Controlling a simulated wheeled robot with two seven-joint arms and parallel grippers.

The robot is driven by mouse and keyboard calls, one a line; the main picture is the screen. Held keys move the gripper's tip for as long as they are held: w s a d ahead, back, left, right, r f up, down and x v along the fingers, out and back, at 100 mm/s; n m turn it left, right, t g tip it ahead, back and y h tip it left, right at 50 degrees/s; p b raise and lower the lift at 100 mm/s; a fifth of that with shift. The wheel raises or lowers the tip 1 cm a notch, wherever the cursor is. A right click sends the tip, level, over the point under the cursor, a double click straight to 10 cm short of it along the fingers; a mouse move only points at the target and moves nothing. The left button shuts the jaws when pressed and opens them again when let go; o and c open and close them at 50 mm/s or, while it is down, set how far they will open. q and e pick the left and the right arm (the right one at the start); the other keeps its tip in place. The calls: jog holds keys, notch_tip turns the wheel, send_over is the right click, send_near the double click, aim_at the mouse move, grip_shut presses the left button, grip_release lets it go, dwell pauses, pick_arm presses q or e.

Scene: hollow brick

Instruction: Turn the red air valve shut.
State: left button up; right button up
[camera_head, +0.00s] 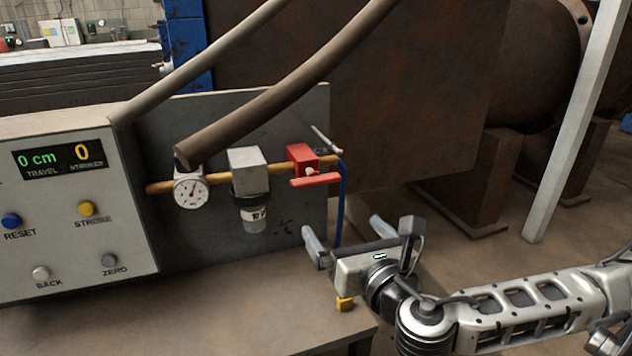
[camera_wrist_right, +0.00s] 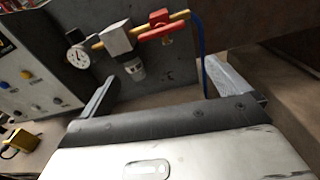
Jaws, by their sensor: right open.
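The red air valve (camera_head: 303,158) sits on a brass pipe (camera_head: 268,171) mounted on a grey upright panel. Its red lever (camera_head: 315,180) lies roughly along the pipe. In the right wrist view the valve (camera_wrist_right: 158,18) is near the top, beyond the fingers. My right gripper (camera_head: 345,232) is open and empty, below and to the right of the valve and apart from it. Its two fingers also show spread apart in the right wrist view (camera_wrist_right: 158,88). My left gripper is not in view.
A pressure gauge (camera_head: 191,191) and a filter unit (camera_head: 249,186) sit left of the valve on the pipe. A blue hose (camera_head: 342,205) hangs at its right. A control box (camera_head: 65,210) stands at left. A small yellow object (camera_head: 345,303) is near the table edge.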

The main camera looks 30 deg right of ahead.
aim_at(318, 181)
jog(key=shift+n, duration=0.4)
jog(key=b+x, duration=0.1)
jog(key=x, duration=0.3)
jog(key=r+b+x, duration=0.1)
jog(key=b+x, duration=0.1)
jog(key=x, duration=0.3)
jog(key=r+b+x, duration=0.1)
jog(key=b+x, duration=0.1)
jog(key=x, duration=0.3)
jog(key=shift+w+d+r, duration=0.1)
jog(key=shift+d+r, duration=0.05)
jog(key=shift+d, duration=0.2)
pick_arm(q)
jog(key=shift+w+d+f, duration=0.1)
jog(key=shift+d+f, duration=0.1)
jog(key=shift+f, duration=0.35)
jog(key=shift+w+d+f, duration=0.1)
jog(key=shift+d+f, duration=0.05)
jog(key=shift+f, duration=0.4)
pick_arm(e)
jog(key=shift+w+d+t, duration=0.15)
jog(key=shift+w+t, duration=0.15)
jog(key=shift+w, duration=0.45)
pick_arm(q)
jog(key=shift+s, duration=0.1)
pick_arm(e)
jog(key=shift+c, duration=0.3)
jog(key=c, duration=0.6)
